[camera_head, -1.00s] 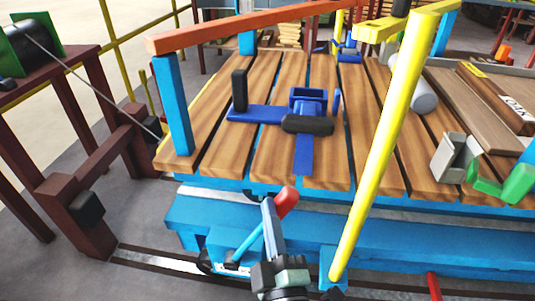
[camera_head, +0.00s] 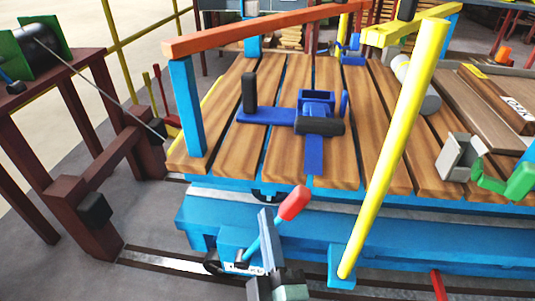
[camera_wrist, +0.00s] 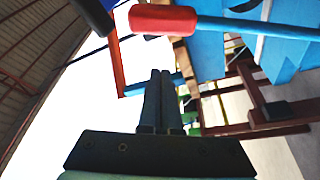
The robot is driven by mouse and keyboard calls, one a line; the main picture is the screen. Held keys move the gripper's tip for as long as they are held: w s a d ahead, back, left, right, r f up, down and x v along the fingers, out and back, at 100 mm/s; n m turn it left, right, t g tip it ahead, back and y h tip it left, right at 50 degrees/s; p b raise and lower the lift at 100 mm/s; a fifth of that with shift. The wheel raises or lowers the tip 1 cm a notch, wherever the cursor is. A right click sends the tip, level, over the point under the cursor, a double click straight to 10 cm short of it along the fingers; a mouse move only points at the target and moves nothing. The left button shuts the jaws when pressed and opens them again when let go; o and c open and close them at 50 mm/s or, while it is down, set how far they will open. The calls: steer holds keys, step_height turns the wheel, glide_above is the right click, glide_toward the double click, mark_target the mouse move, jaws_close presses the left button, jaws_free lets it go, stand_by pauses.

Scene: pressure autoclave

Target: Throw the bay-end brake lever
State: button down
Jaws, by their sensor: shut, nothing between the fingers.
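The brake lever is a light blue rod with a red grip (camera_head: 293,203), low on the near side of the blue wagon frame. It leans up and to the right. In the wrist view its red grip (camera_wrist: 163,20) and blue rod lie across the top, beyond my fingertips. My gripper (camera_head: 264,212) is shut and empty, with its fingers upright just left of the red grip. In the wrist view the two fingers of my gripper (camera_wrist: 160,73) are together, with a visible gap in the picture below the grip. Whether a finger touches the rod is unclear.
A slanted yellow post (camera_head: 390,150) rises to the right of the lever. The slatted wooden deck (camera_head: 225,115) holds a blue clamp-like fixture (camera_head: 315,110). A dark red winch frame (camera_head: 75,195) stands at left with a taut cable. Rails run along the floor.

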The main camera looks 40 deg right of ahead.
steer(key=r+v, duration=0.1)
steer(key=v, duration=0.5)
steer(key=shift+a+f+b, duration=0.2)
steer(key=shift+f+b, duration=0.2)
steer(key=shift+b, duration=0.05)
steer(key=w+a+r+m+t+y+p, duration=0.1)
steer(key=w+a+r+m+t, duration=0.15)
steer(key=r, duration=0.65)
steer(key=w+a+r+m+t+p, duration=0.15)
steer(key=w+r, duration=0.25)
steer(key=r, duration=0.5)
steer(key=w+a+r+m+t+y+p, duration=0.15)
steer(key=w+r, duration=0.25)
steer(key=r, duration=0.5)
steer(key=s+a+r+t+y+p, duration=0.1)
steer(key=a+r+t+y+p, duration=0.2)
steer(key=a+r, duration=0.55)
steer(key=s+a+r+t+y+p, duration=0.1)
steer(key=s+a+r+t+y, duration=0.15)
steer(key=a+r+y, duration=0.65)
steer(key=d+r+h+p, duration=0.1)
steer(key=d+r+p, duration=0.1)
steer(key=r+p, duration=1.6)
steer(key=w+d+r+h+p, duration=0.1)
steer(key=d+r+h+p, duration=0.1)
steer(key=r+p, duration=1.7)
step_height(320, 180, up, 4)
steer(key=shift+f, duration=0.1)
